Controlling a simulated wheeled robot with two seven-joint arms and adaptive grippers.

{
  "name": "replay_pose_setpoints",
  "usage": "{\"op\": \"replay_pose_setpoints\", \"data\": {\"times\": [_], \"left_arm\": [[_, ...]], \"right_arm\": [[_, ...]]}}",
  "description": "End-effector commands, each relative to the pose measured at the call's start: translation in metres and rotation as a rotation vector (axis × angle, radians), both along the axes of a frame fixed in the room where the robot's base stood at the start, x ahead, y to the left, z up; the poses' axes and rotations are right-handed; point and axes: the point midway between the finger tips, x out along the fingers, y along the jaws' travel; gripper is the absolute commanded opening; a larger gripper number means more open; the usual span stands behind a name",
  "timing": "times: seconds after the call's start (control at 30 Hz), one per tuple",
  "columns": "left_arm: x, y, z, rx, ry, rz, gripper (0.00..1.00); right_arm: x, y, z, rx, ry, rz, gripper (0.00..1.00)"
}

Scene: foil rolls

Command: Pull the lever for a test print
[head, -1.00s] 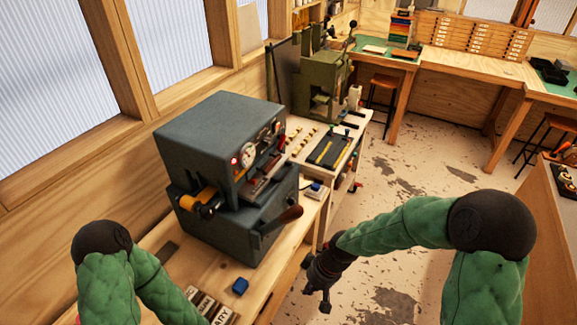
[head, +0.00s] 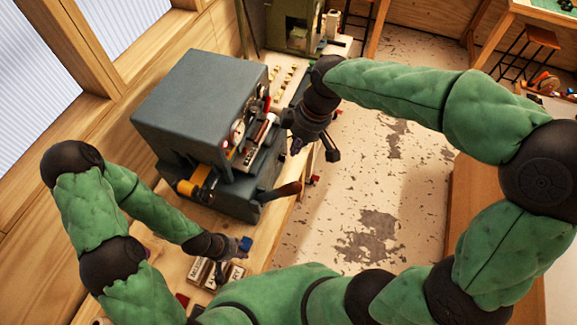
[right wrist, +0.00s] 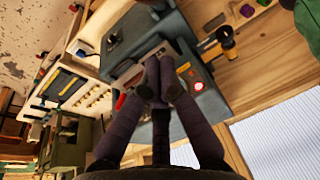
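The grey-blue press (head: 195,105) stands on the wooden bench at left centre in the head view. Its lever (head: 284,190) has a brown handle and sticks out from the front, low and to the right. My right gripper (head: 299,143) is above and slightly right of the lever, apart from it, in front of the press's panel. In the right wrist view its fingers (right wrist: 157,78) come together at the tips, with nothing seen between them, and the press (right wrist: 190,55) lies beyond.
A yellow roll (head: 187,187) sits on the press's near side. A green machine (head: 293,25) stands behind. The floor to the right is clear.

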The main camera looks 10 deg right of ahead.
Motion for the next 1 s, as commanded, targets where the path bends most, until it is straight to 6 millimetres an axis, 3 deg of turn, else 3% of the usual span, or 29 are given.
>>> {"op": "replay_pose_setpoints", "data": {"times": [0.33,0.83,1.0], "left_arm": [[0.001,0.0,0.002,0.001,-0.003,0.001,0.4],[0.001,0.0,0.012,0.001,-0.003,0.001,0.4],[0.001,0.0,0.016,0.001,-0.003,0.001,0.4]], "right_arm": [[0.001,0.004,-0.015,-0.001,0.005,-0.001,0.0],[0.005,0.026,-0.101,0.0,0.005,-0.002,0.0],[-0.005,0.016,-0.119,0.001,0.003,-0.004,0.0]]}}
